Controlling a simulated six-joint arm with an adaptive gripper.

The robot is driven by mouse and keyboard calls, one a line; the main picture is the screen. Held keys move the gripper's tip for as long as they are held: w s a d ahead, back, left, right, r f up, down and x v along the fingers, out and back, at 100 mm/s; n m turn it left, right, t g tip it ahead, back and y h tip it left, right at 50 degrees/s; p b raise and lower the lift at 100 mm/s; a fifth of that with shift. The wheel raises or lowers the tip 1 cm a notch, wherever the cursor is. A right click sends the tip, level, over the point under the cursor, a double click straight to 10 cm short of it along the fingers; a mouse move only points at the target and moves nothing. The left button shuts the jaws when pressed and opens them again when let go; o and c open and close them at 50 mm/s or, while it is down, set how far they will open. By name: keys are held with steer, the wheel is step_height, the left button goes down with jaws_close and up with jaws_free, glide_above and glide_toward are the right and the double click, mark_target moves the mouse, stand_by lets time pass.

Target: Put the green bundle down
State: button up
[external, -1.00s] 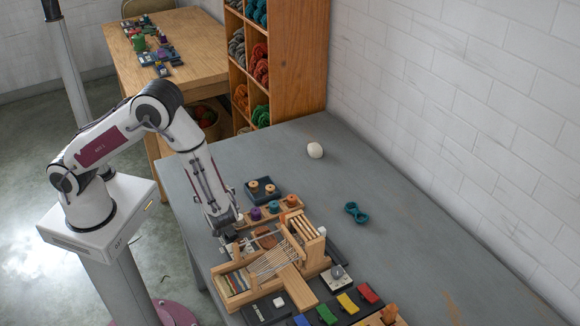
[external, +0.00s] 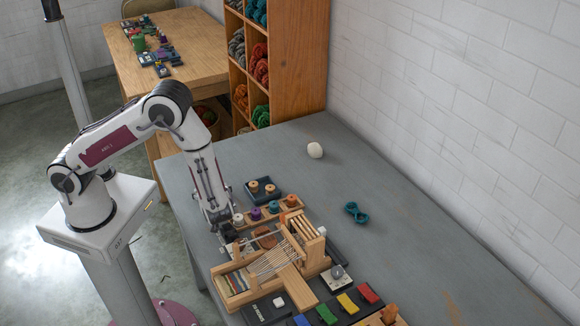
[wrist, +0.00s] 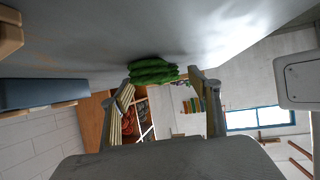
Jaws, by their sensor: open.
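The green bundle (wrist: 152,71) is a ribbed green skein in the wrist view. It lies against the grey table surface, which fills the top of that picture. My gripper (wrist: 163,84) is open, with one finger on either side of the bundle's line. The bundle shows at the fingertips, close to the left finger and with a gap to the right one. In the external view my gripper (external: 224,232) points down at the table's left edge, beside the wooden loom. The green bundle cannot be made out there.
The wooden loom (external: 270,264) and a peg rack (external: 265,216) with coloured spools stand close to my gripper. A dark tray with two spools (external: 262,190) is behind. A teal skein (external: 356,212) and a white ball (external: 314,150) lie on the otherwise clear right side.

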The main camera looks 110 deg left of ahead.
stand_by(0.3)
steer(key=c, duration=1.3)
steer(key=shift+r, duration=0.2)
step_height(320, 180, up, 10)
steer(key=shift+f, duration=0.2)
stand_by(0.4)
